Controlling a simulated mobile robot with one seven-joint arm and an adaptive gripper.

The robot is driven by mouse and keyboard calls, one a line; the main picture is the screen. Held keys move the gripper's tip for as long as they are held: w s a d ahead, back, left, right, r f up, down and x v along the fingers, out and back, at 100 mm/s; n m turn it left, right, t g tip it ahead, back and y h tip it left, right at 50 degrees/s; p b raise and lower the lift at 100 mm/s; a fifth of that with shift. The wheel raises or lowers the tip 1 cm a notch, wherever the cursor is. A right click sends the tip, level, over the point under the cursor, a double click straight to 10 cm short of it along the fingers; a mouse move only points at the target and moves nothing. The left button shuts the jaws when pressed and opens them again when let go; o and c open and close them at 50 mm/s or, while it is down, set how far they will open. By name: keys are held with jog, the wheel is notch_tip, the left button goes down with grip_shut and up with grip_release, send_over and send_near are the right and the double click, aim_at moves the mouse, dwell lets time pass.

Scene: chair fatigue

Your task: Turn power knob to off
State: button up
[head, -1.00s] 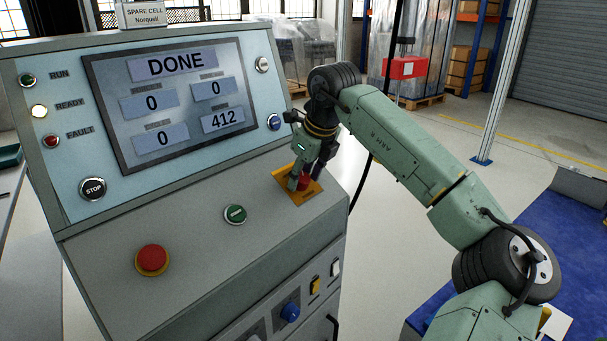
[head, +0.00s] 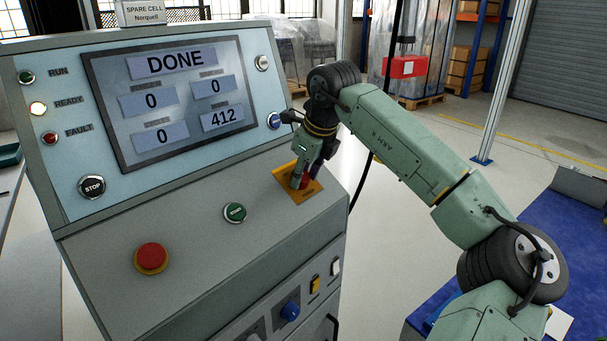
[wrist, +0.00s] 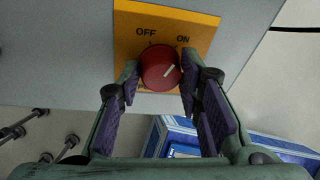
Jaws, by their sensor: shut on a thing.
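The red power knob (wrist: 158,70) sits on a yellow plate (wrist: 205,22) with OFF and ON labels. In the wrist view its white pointer line slants up and right, toward ON. My gripper (wrist: 160,78) has one fingertip on each side of the knob and is shut on it. In the head view my gripper (head: 305,178) reaches down over the yellow plate (head: 285,183) at the right end of the console ledge and partly hides the knob.
A green button (head: 235,212) and a red emergency stop (head: 151,258) sit on the ledge left of the plate. The screen (head: 168,95) reads DONE. A blue knob (head: 290,311) and small switches are on the front face below.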

jog(key=n+t+b, duration=0.1)
jog(key=n, duration=0.4)
jog(key=shift+s+f+b, duration=0.1)
jog(key=shift+b, duration=0.3)
jog(key=n+t+b, duration=0.1)
jog(key=n, duration=0.4)
jog(key=shift+d, duration=0.1)
jog(key=shift+n+y, duration=0.3)
jog(key=o, duration=1.2)
jog(key=shift+c, duration=0.2)
jog(key=shift+s, duration=0.1)
jog(key=v, duration=1.2)
